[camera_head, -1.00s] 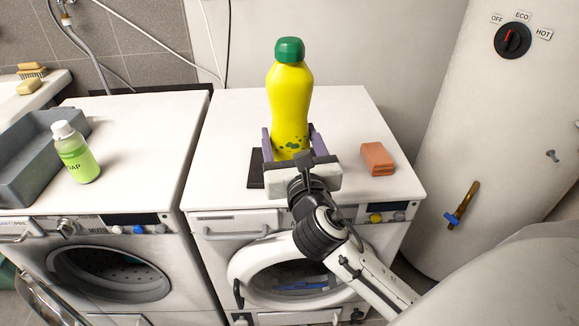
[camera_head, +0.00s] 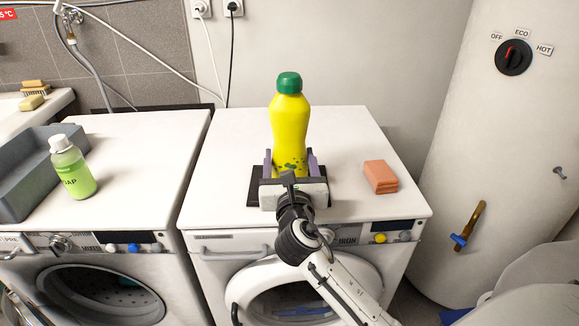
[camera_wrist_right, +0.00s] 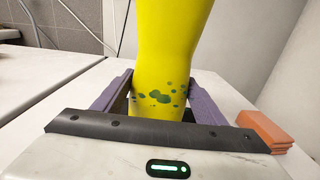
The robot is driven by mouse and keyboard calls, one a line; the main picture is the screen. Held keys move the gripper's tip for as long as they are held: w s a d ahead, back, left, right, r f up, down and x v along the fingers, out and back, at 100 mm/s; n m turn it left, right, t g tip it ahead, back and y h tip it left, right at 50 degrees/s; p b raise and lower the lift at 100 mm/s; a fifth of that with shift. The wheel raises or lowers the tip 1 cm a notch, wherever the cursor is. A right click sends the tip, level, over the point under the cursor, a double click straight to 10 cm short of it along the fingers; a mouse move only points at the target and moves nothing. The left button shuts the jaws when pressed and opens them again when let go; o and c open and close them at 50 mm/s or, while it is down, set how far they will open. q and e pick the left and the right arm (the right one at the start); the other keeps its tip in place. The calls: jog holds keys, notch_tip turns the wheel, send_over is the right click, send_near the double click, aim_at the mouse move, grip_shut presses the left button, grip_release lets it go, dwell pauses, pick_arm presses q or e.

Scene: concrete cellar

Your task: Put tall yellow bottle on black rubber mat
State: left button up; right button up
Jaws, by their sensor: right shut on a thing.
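The tall yellow bottle (camera_head: 290,125) with a green cap stands upright above the black rubber mat (camera_head: 256,188) on the right-hand washing machine. My right gripper (camera_head: 290,162) is shut on its lower part, with a purple finger on each side. In the right wrist view the yellow bottle (camera_wrist_right: 165,45) fills the space between the fingers. The gripper hides the bottle's base, so I cannot tell whether it touches the mat. Mat edges show on both sides of the gripper. My left gripper is not in view.
An orange sponge-like block (camera_head: 380,177) lies right of the mat. A green soap bottle (camera_head: 72,170) and a grey tray (camera_head: 25,175) are on the left machine. A white boiler (camera_head: 490,130) stands at the right. The washer top (camera_head: 235,135) behind the mat is clear.

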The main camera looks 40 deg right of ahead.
jog(key=shift+f, duration=0.35)
jog(key=shift+f, duration=0.2)
jog(key=o, duration=1.6)
